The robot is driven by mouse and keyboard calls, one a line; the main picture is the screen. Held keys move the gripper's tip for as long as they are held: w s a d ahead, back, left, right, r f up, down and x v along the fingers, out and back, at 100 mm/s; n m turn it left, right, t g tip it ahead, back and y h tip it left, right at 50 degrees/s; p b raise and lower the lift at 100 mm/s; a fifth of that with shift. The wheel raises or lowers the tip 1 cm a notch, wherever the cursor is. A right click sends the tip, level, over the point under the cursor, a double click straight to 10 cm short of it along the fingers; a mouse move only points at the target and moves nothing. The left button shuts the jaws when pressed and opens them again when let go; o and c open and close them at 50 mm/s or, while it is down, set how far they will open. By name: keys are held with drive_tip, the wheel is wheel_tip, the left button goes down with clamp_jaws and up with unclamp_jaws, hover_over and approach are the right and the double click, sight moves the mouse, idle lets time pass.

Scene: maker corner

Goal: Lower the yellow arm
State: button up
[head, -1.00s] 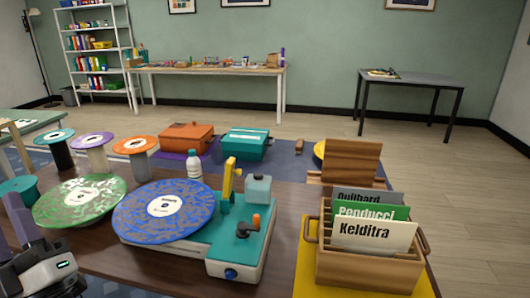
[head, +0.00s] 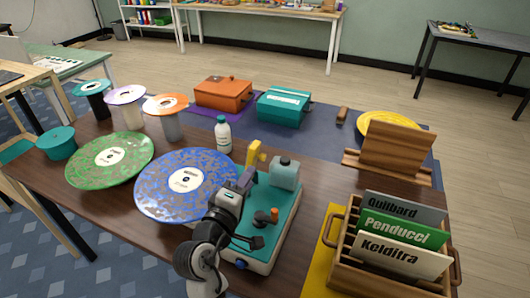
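The yellow arm (head: 255,154) stands raised on the teal-topped player (head: 277,213); its lower part is hidden behind my gripper. The blue speckled disc (head: 160,184) lies flat on the player's left side, with a white label at its centre. My gripper (head: 246,177) is over the left part of the teal top, just in front of the yellow arm. Whether it touches the yellow arm, and whether its fingers are apart, I cannot tell. An orange-knobbed crank (head: 273,214) and a grey-blue block (head: 285,173) sit on the teal top.
A white bottle (head: 223,136) stands behind the blue disc. A green disc (head: 92,168) lies to the left. A wooden crate (head: 352,281) of labelled cards is at the right. Orange (head: 222,97) and teal (head: 283,110) boxes stand at the back.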

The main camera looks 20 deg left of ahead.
sight(263, 160)
drive_tip(key=w+p, duration=0.1)
drive_tip(key=w, duration=0.3)
drive_tip(key=w+p, duration=0.1)
drive_tip(key=w, duration=0.4)
drive_tip(key=shift+w+d, duration=0.2)
drive_tip(key=shift+w, duration=0.1)
drive_tip(key=shift+c, duration=0.5)
clamp_jaws()
